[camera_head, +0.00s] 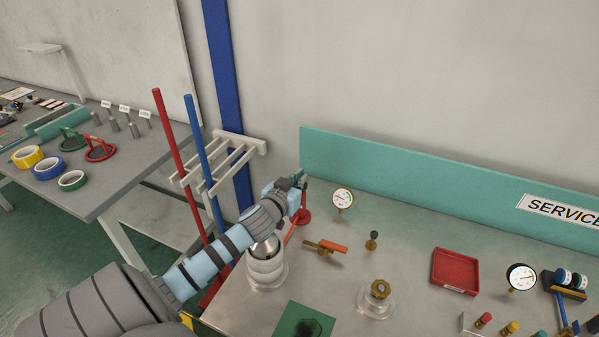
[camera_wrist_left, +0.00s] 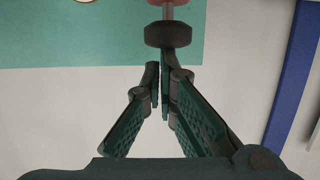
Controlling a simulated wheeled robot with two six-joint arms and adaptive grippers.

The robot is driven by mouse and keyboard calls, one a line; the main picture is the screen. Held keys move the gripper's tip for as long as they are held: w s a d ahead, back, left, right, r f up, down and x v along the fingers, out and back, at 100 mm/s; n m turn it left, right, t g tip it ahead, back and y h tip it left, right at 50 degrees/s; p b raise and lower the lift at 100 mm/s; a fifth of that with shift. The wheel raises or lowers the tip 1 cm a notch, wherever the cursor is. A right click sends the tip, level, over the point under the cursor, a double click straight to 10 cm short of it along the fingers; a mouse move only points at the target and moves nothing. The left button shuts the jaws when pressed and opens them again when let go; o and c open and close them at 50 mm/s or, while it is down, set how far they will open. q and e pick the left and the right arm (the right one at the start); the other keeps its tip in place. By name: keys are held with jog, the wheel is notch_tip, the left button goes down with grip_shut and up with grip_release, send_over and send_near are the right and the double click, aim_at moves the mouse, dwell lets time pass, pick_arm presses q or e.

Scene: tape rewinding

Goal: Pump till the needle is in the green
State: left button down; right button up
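A small red pump (camera_head: 305,214) stands at the back left of the bench. In the left wrist view its dark round knob (camera_wrist_left: 168,34) sits on a thin shaft, just beyond my fingertips. My left gripper (camera_head: 300,180) is at the pump's top, and its wrist hides part of it. In the wrist view the left gripper's fingers (camera_wrist_left: 162,80) are nearly together, with nothing seen held between them. A round white gauge (camera_head: 343,199) stands just right of the pump; its needle and green zone are too small to read. My right gripper is out of view.
An orange-handled brass valve (camera_head: 326,247), a metal canister (camera_head: 265,265), a brass-knobbed fitting (camera_head: 380,290) and a red tray (camera_head: 455,271) are on the bench. Another gauge (camera_head: 521,277) is at right. Red and blue poles (camera_head: 205,155) stand left of the arm. A teal panel (camera_head: 400,180) backs the bench.

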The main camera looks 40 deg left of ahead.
pick_arm(q)
jog(key=s+d+r+p, duration=0.3)
jog(key=s+r+p, duration=0.2)
jog(key=s, duration=0.4)
jog(key=shift+r, duration=0.75)
jog(key=shift+s, duration=0.1)
dwell(0.7)
jog(key=r, duration=0.2)
jog(key=r+p, duration=0.1)
jog(key=r, duration=0.1)
jog(key=shift+s+a+r, duration=0.1)
jog(key=shift+s+r, duration=0.1)
jog(key=shift+r, duration=0.1)
